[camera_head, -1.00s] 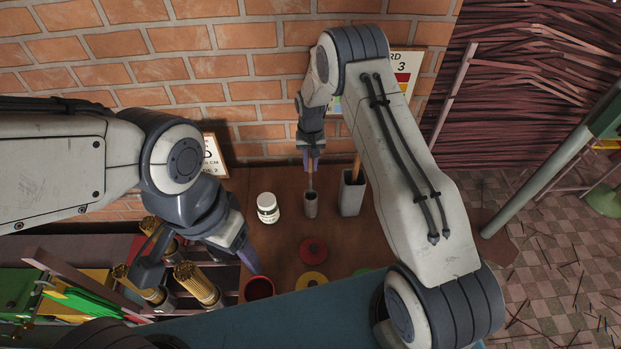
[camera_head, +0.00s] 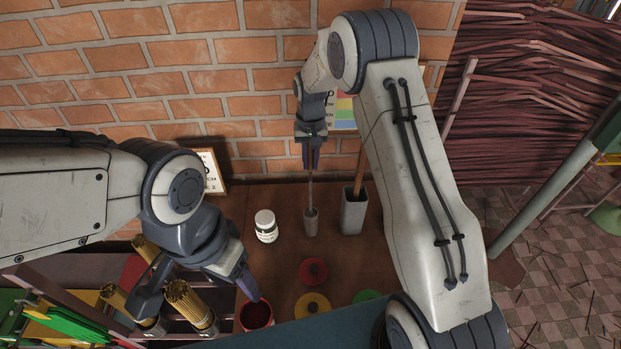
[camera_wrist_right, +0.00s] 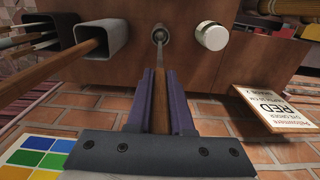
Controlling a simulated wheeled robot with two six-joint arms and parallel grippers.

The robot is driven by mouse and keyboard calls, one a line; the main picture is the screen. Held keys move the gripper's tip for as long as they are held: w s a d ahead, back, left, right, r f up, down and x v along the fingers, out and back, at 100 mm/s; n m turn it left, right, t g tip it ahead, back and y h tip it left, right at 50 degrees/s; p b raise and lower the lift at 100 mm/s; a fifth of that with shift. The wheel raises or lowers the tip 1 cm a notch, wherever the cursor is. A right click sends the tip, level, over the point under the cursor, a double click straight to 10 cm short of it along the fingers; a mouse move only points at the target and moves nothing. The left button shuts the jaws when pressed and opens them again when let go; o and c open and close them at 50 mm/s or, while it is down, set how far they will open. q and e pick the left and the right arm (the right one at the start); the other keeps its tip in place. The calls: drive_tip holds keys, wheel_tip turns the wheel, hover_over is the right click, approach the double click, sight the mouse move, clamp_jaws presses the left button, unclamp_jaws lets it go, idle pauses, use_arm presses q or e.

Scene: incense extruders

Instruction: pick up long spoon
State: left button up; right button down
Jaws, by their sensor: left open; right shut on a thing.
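The long spoon (camera_head: 310,190) is a thin grey shaft that rises nearly upright from a small grey cup (camera_head: 311,222). My right gripper (camera_head: 311,160) is shut on its upper end, above the cup. In the right wrist view the spoon's brown handle (camera_wrist_right: 160,105) lies between the purple fingers of my right gripper (camera_wrist_right: 159,82). The small cup (camera_wrist_right: 159,34) shows beyond it, with the spoon's lower end in or over it; I cannot tell how deep. My left gripper (camera_head: 244,286) is open and empty near a dark red cup (camera_head: 257,315).
A taller square grey holder (camera_head: 353,217) with a brown stick stands right of the small cup. A white jar (camera_head: 265,226) stands left of it. Red (camera_head: 313,271) and yellow (camera_head: 312,303) discs lie in front. The brick wall (camera_head: 230,100) is close behind.

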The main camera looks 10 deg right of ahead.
wheel_tip(320, 180, up, 4)
drive_tip(key=shift+f+b, duration=0.1)
drive_tip(key=shift+b, duration=0.45)
drive_tip(key=s+a+b, duration=0.2)
drive_tip(key=s+b, duration=0.1)
drive_tip(key=s, duration=0.6)
drive_tip(key=s+a+b, duration=0.2)
drive_tip(key=s+b, duration=0.2)
drive_tip(key=s, duration=0.6)
drive_tip(key=shift+s, duration=0.15)
